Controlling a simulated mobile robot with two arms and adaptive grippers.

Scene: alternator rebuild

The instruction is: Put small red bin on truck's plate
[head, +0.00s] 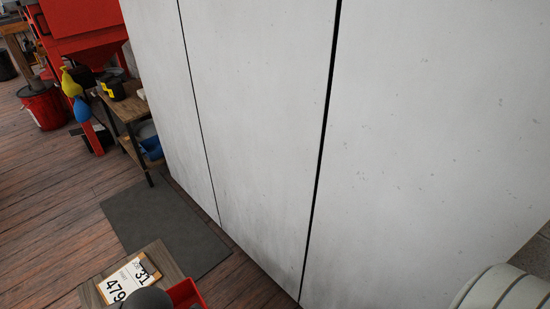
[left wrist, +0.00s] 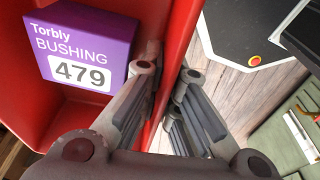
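The small red bin (head: 187,293) shows in part at the bottom edge of the head view. In the left wrist view the red bin (left wrist: 105,13) fills the left side and holds a purple box (left wrist: 80,50) labelled "Torbly BUSHING 479". My left gripper (left wrist: 168,72) has one finger inside the bin and one outside, closed on its side wall. In the head view a dark rounded part of my left arm hides part of the bin. A small wooden surface (head: 172,262) lies beside the bin; I cannot tell whether it is the truck's plate. My right gripper is out of view.
A card with "31" and "479" (head: 128,281) lies on the wooden surface. A large pale panelled wall (head: 260,120) stands close on the right. A grey mat (head: 165,228) lies on the plank floor. A wooden bench (head: 127,108) and a red bucket (head: 44,106) stand farther left.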

